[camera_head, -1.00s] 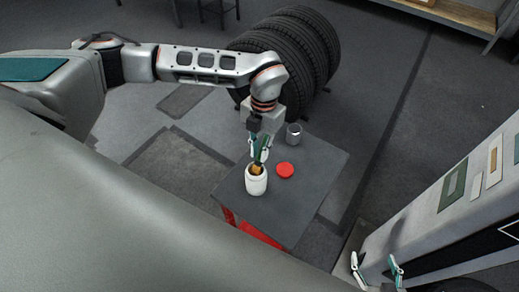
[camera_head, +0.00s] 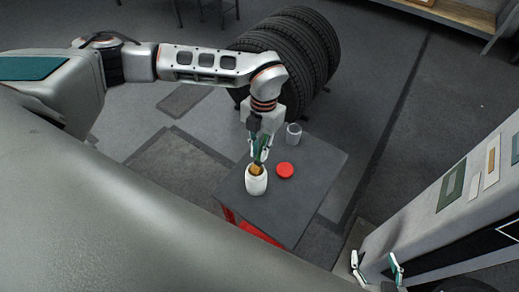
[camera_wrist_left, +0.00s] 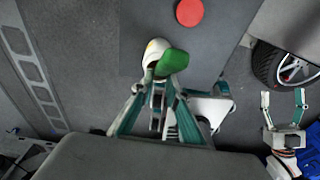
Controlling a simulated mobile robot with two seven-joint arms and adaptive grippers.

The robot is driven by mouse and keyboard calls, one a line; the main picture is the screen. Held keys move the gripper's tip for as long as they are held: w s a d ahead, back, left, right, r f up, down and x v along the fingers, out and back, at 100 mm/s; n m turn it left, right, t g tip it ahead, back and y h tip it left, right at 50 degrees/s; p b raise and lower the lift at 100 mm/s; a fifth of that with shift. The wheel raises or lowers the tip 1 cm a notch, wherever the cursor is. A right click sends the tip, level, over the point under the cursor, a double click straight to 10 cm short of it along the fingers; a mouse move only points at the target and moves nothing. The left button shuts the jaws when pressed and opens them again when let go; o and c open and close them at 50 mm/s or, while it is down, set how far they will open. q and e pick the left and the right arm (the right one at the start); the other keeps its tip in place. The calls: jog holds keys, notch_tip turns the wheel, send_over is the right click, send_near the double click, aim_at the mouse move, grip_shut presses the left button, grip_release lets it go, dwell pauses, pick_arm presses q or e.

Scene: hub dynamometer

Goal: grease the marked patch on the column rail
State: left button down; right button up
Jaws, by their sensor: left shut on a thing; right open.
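My left gripper (camera_head: 261,158) is shut on a green-handled tool (camera_wrist_left: 172,63) above a white jar (camera_head: 257,184). A tan part shows at the jar's mouth, but how deep the tool's end goes is hidden. The jar also shows in the left wrist view (camera_wrist_left: 154,50), partly behind the green handle. The pale column (camera_head: 418,222) stands at the right and bears a dark patch with a white outline (camera_head: 510,229), cut by the picture edge. My right gripper (camera_head: 376,264) is open and empty before the column's lower part; it also shows open in the left wrist view (camera_wrist_left: 283,96).
The jar stands on a small dark table (camera_head: 316,185) with a red lid (camera_head: 285,170) beside it and a grey cup (camera_head: 293,135) at the back. Large black tyres (camera_head: 300,55) stand behind the table. Open floor lies to the right of the table.

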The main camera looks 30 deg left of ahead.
pick_arm(q)
jog(key=shift+r+p, duration=1.15)
jog(key=shift+r, duration=0.6)
jog(key=shift+r+p, duration=1)
jog(key=shift+r, duration=0.5)
